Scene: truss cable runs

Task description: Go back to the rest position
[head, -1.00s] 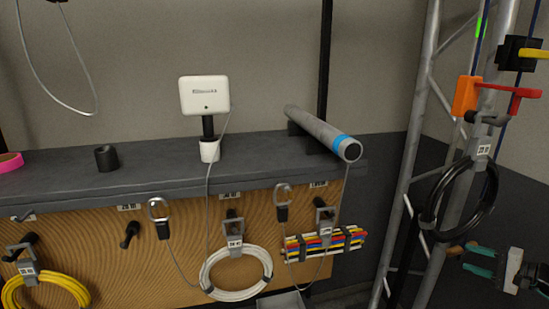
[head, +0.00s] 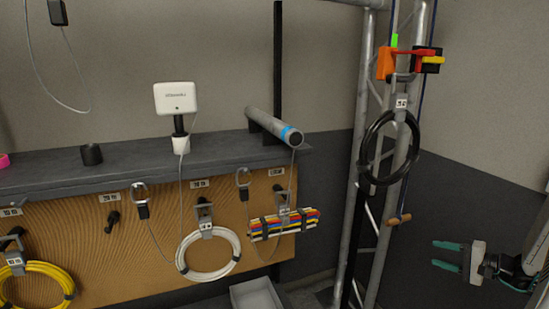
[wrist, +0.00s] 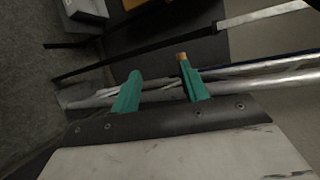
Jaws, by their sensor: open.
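My gripper (head: 447,256) is at the lower right of the head view, with green fingers pointing left. The fingers are apart with nothing between them. In the wrist view the two green fingers (wrist: 158,92) stand apart, with truss tubes beyond them. A black cable coil (head: 366,150) hangs on the metal truss (head: 368,60), up and to the left of my gripper. Above it are an orange clamp (head: 386,62) and a red lever part (head: 412,55). A wooden-ended handle (head: 399,219) shows below the coil. My gripper is clear of all these.
A dark shelf (head: 60,185) carries a white device (head: 175,98) and a grey tube (head: 275,127). A white coil (head: 208,254), a yellow coil (head: 40,285) and coloured strips (head: 283,224) hang on the board below. A grey bin (head: 255,295) is on the floor. Space around my gripper looks free.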

